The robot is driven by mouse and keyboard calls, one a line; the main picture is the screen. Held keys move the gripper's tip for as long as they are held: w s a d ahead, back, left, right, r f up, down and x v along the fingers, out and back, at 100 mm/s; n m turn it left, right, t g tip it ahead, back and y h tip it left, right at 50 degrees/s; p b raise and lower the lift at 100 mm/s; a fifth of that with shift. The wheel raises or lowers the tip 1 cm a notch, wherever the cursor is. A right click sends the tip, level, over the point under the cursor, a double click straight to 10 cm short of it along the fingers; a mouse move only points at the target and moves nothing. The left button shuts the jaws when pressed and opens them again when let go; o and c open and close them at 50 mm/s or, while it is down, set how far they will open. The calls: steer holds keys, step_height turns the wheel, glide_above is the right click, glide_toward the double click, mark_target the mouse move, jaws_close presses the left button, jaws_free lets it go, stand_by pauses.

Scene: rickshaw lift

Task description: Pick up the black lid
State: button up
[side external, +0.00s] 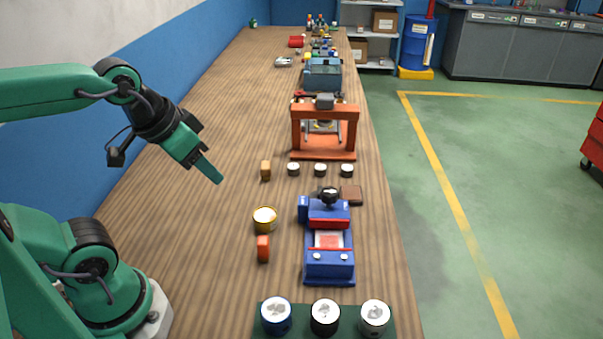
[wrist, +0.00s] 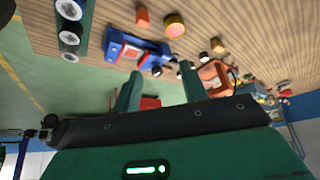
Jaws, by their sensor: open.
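No piece is plainly marked as the black lid. Three small dark round pieces with pale tops stand in a row before the orange press: a left one (side external: 293,169), a middle one (side external: 320,170) and a right one (side external: 347,171). A larger black round container (side external: 325,318) with a pale, marked top stands on the green tray (side external: 390,330) at the near edge. I cannot tell which is meant. My gripper (side external: 217,178) is open and empty, in the air left of the row. Its two fingers also show in the wrist view (wrist: 160,73).
A blue container (side external: 276,316) and a white one (side external: 375,317) flank the black one. The blue machine (side external: 329,268), yellow tin (side external: 265,219), orange block (side external: 263,248), tan block (side external: 265,170) and orange press (side external: 323,155) stand nearby. The table's left side is clear.

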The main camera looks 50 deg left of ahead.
steer(key=shift+c, duration=0.3)
steer(key=w+n+g, duration=0.3)
steer(key=w+n, duration=0.1)
steer(key=w, duration=1.3)
steer(key=w+f+n, duration=0.1)
steer(key=w+f, duration=0.3)
steer(key=f, duration=0.1)
steer(key=w+a+f+n+g, duration=0.1)
steer(key=w+f+n, duration=0.1)
steer(key=w+f, duration=0.2)
steer(key=w+a+f+n+g, duration=0.1)
steer(key=w+f, duration=0.4)
steer(key=w, duration=0.1)
steer(key=shift+w+a+f+n, duration=0.15)
steer(key=shift+f+n, duration=0.15)
steer(key=shift+n, duration=0.1)
steer(key=shift+w+f+g, duration=0.25)
steer(key=shift+f+g, duration=0.05)
steer(key=shift+f, duration=1.4)
